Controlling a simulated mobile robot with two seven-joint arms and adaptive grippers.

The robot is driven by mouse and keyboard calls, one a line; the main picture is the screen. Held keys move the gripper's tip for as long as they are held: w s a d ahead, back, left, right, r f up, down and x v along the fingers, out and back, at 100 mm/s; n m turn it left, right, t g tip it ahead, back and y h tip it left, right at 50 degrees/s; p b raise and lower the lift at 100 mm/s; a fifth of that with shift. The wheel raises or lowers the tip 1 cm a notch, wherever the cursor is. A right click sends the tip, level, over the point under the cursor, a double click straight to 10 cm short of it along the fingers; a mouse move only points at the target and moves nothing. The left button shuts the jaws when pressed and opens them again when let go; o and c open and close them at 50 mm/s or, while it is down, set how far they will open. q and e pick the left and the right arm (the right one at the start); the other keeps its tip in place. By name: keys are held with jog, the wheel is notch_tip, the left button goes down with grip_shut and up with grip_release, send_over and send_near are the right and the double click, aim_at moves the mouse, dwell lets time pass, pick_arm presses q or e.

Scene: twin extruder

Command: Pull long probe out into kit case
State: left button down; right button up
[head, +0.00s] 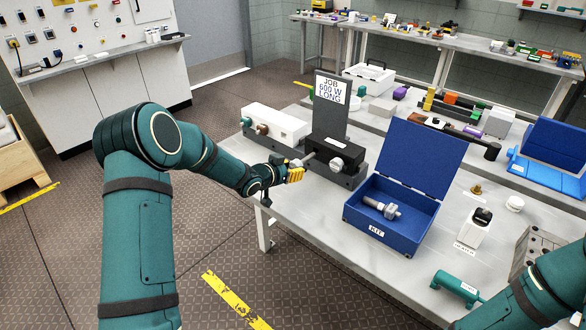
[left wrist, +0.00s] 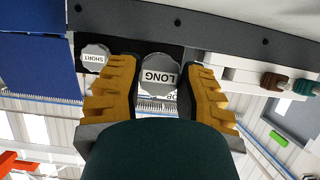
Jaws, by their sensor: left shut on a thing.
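The long probe's grey head, labelled LONG (left wrist: 158,76), sits between my left gripper's (left wrist: 160,95) yellow finger pads. The left gripper (head: 296,172) is shut on it at the front of the dark block (head: 337,149) on the table. A second grey head, labelled SHORT (left wrist: 93,57), is beside it in the block and also shows in the head view (head: 336,164). How deep the long probe sits in the block is hidden. The blue kit case (head: 364,225) stands open to the right, with a grey probe-like part (head: 380,207) lying inside. My right gripper is out of view.
A sign reading JOB 600 W LONG (head: 331,93) stands behind the block. A white unit (head: 276,124) adjoins it on the left. The case's raised lid (head: 418,155) stands behind its tray.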

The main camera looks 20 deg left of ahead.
pick_arm(q)
jog(key=shift+s+a+r, duration=0.1)
jog(key=shift+s, duration=0.1)
jog(key=shift+s, duration=0.1)
jog(key=shift+s+a, duration=0.35)
jog(key=shift+s, duration=0.55)
jog(key=shift+s+a, duration=0.35)
jog(key=shift+s, duration=0.55)
jog(key=shift+s, duration=0.1)
